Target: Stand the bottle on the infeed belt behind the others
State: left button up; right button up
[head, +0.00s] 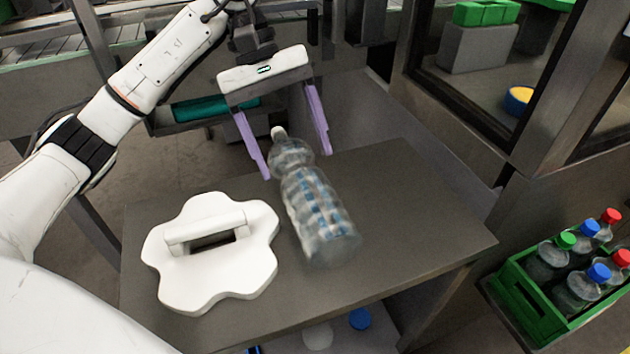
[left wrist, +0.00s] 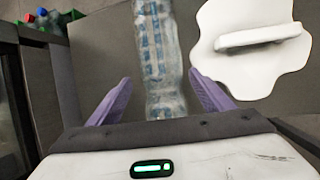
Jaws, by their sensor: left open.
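A clear plastic bottle with blue label marks (head: 315,205) lies on its side on the grey table (head: 420,215), its white cap end pointing away from me. My left gripper (head: 296,163) is open, with its two purple fingers on either side of the bottle's neck and shoulder end. In the left wrist view the bottle (left wrist: 160,45) runs up between the open fingers (left wrist: 159,78). My right gripper is out of view.
A white flower-shaped plate with a raised handle (head: 190,275) lies on the table, left of the bottle. A green crate (head: 530,305) of bottles with coloured caps stands at the right. A metal-framed machine window (head: 480,110) rises behind the table's right side.

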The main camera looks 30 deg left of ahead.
aim_at(300, 169)
pick_arm(q)
jog(key=shift+x, duration=0.85)
jog(key=shift+p+x, duration=0.45)
jog(key=shift+x, duration=2.25)
jog(key=shift+a, duration=0.15)
jog(key=c, duration=1.7)
jog(key=shift+w+r, duration=0.1)
jog(key=shift+r, duration=0.15)
